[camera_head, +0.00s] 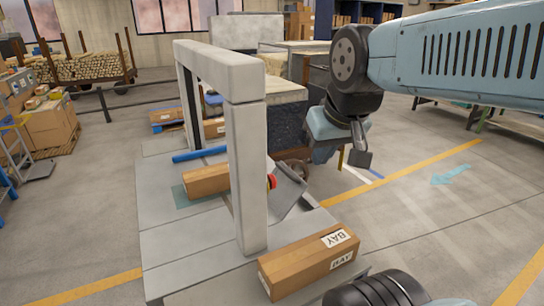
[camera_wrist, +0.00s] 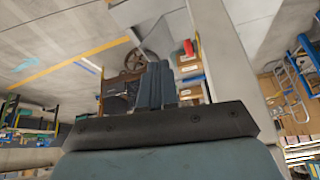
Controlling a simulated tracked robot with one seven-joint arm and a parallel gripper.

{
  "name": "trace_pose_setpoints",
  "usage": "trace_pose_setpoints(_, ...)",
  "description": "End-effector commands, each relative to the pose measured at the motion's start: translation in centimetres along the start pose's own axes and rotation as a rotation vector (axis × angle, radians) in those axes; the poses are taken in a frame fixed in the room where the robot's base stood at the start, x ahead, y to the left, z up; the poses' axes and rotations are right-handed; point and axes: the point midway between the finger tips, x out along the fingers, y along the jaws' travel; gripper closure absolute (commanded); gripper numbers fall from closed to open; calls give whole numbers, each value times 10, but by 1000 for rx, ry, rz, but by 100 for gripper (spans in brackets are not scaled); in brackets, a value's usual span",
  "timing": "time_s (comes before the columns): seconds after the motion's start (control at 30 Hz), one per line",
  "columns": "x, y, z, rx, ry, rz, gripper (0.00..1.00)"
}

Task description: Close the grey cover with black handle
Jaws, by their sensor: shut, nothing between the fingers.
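The grey cover (camera_head: 290,193) is a tilted panel beside the right post of the light grey frame, on the machine table. It stands at a slant, partly hidden by the post. I cannot make out its black handle clearly. In the wrist view a grey panel (camera_wrist: 157,36), seemingly the cover, shows beyond the fingers. My gripper (camera_head: 358,158) is above and to the right of the cover in the head view, apart from it. In the wrist view its fingers (camera_wrist: 155,84) are together and empty.
A red button (camera_head: 271,182) sits by the post. A blue bar (camera_head: 199,154) lies behind. The floor to the right is open.

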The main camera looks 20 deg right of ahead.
Motion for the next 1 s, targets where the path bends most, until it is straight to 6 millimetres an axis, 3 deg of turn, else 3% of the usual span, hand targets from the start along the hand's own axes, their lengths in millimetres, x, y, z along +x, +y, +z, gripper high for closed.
trace_pose_setpoints(0.27,0,0,0,-1,0,0,100)
trace_pose_setpoints(0.47,2,-2,-13,-75,-27,1,100)
trace_pose_setpoints(1.0,40,-6,-107,-719,-208,-96,100)
